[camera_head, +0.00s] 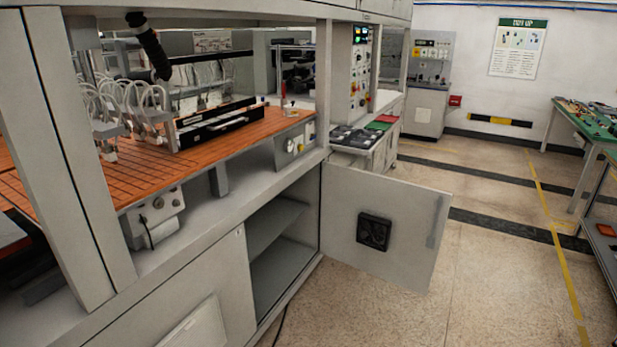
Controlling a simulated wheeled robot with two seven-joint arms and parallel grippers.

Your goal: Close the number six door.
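A light grey cabinet door (405,225) stands open at the lower right end of the large grey machine. It is hinged at its left edge and swings out over the floor to the right. A black square vent (374,231) is on its face, and a darker grey strip is near its free edge. The open cabinet (282,240) beside it shows a shelf and an empty interior. No number can be read on the door, so I cannot tell if it is number six. Neither of my grippers is in view.
The machine's frame post (62,150) and orange slatted bed (150,170) fill the left. A closed panel (190,300) is left of the opening. A green-topped table (595,125) stands at the right. The floor (490,270) between is clear, with a dark cable near the cabinet.

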